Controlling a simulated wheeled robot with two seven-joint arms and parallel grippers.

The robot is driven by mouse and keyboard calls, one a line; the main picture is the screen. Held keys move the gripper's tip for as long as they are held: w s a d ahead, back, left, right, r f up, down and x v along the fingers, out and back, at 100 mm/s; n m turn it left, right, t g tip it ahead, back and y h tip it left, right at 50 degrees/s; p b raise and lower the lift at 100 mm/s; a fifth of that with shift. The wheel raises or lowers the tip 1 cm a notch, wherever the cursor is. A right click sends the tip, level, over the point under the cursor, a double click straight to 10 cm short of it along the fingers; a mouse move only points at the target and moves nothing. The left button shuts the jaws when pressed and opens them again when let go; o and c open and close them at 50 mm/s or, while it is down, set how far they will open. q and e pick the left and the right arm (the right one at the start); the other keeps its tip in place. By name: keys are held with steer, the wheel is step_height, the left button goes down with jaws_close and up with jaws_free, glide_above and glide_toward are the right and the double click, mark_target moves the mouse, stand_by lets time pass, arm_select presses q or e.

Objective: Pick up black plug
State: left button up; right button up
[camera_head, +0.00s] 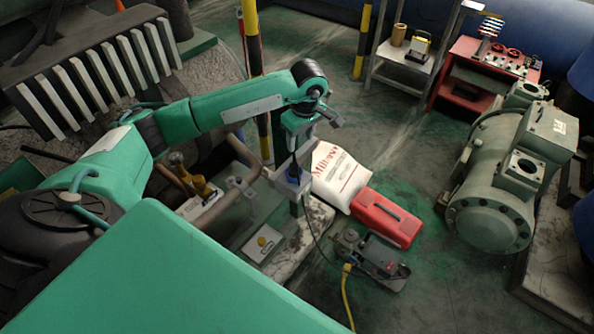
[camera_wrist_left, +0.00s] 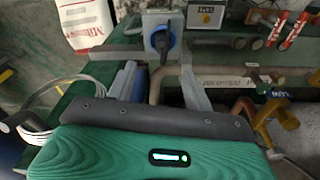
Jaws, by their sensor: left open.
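A black piece that looks like the black plug (camera_wrist_left: 161,44) sits in a round blue fitting (camera_wrist_left: 172,52) on a grey box (camera_wrist_left: 152,20) in the left wrist view. In the head view the blue fitting (camera_head: 293,172) shows on a post below my left gripper (camera_head: 294,152); the plug itself is hard to make out there. In the left wrist view my left gripper (camera_wrist_left: 163,84) is open, its two fingers apart with the plug ahead of the gap between them. Nothing is seen held. My right gripper is not in view.
A white sack (camera_head: 337,176), a red case (camera_head: 387,217) and a grey machine (camera_head: 372,258) with a yellow hose stand on the floor. Brass valves (camera_head: 200,187) and pipework are left of the post. A large green compressor (camera_head: 500,185) stands right; open floor lies between.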

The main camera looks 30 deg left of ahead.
mark_target(294, 164)
arm_select(q)
steer(key=f, duration=0.5)
steer(key=a+f, duration=0.1)
steer(key=f, duration=0.2)
steer(key=shift+w+f, duration=0.1)
steer(key=shift+f, duration=0.05)
steer(key=f, duration=0.2)
steer(key=a+f+p, duration=0.1)
steer(key=f, duration=0.1)
steer(key=shift+a, duration=0.1)
steer(key=shift+f, duration=0.55)
steer(key=c, duration=1)
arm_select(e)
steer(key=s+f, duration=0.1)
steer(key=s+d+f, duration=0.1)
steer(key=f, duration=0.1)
